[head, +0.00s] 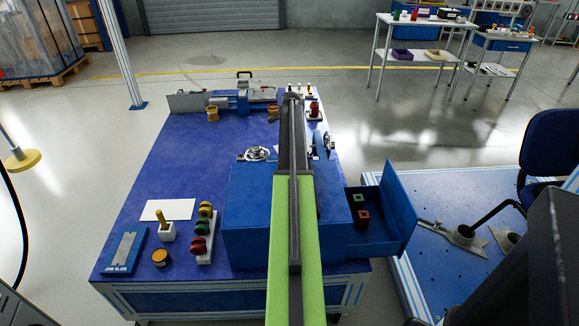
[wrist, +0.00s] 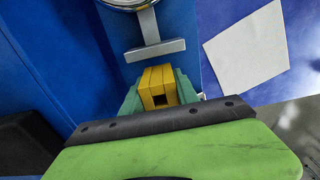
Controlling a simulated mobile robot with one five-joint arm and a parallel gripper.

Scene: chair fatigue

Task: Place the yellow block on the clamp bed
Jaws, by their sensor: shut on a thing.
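The yellow block (wrist: 150,77), with a square dark hole in its near face, sits between the two teal fingers of my gripper (wrist: 160,91) in the wrist view. My gripper is shut on it. Just above the block in that view is a blue strip with a grey T-shaped metal piece (wrist: 155,49) and a round chrome part. I cannot tell how far below the block the strip lies. In the head view the blue and grey clamp (head: 242,101) stands at the table's far edge, left of my arm's far end. The block and fingers are hidden there.
A blue box (head: 245,220) stands under my arm, with an open blue tray (head: 385,232) holding green and red blocks at its right. Colored knobs (head: 203,232), a white sheet (head: 168,210) and a JAW SLIDE plate (head: 124,249) lie at front left. The table's left-middle is clear.

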